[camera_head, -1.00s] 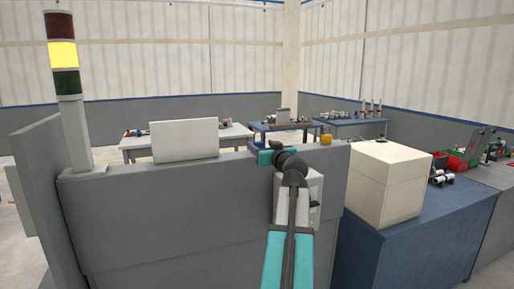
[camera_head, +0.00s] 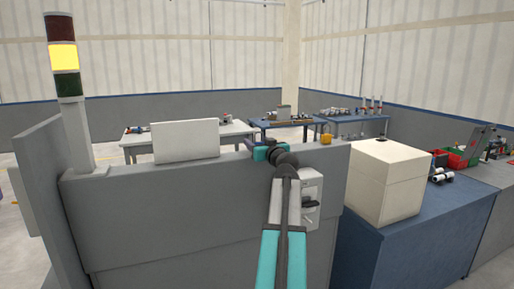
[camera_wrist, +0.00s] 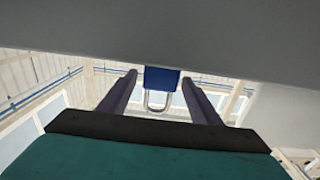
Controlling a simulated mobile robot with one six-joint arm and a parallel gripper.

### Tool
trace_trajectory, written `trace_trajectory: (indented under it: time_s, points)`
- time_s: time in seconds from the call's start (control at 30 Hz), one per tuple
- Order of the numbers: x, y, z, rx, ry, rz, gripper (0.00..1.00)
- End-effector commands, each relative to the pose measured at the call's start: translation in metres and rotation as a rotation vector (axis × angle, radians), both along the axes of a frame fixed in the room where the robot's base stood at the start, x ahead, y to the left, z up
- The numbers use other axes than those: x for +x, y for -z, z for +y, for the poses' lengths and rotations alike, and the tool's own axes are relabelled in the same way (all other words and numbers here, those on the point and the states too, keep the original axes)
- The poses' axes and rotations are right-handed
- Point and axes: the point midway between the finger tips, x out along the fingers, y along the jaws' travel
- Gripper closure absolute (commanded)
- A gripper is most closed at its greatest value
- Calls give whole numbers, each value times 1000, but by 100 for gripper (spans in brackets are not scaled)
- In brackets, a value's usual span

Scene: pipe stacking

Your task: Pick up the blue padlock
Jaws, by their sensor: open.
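The blue padlock (camera_wrist: 161,79) shows in the wrist view, with its metal shackle pointing down the picture toward my palm. Its body lies against or close to the edge of a grey surface. My gripper (camera_wrist: 158,85) is open, with one dark finger on each side of the padlock and a gap on both sides. In the head view, my gripper (camera_head: 262,153) is at the top edge of the grey panel (camera_head: 190,215), partly hidden behind my wrist. I cannot make out the padlock for certain there.
A yellow padlock (camera_head: 326,138) sits on the panel's top edge, right of my gripper. A white switch box (camera_head: 312,192) is on the panel front beside my arm. A cream box (camera_head: 385,185) stands on the blue bench at right. A signal tower (camera_head: 66,85) rises at left.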

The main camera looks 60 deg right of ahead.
Motion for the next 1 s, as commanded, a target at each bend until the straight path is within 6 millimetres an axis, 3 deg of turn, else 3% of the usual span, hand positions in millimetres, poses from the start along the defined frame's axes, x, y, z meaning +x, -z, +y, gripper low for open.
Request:
trace_trajectory:
  time_s: [0.2, 0.5, 1.0]
  points:
    - [0, 0, 0, 0, 0, 0, 42]
    - [-1, 0, 0, 0, 1, 0, 88]
    - [-1, -9, -1, -2, 1, 0, 88]
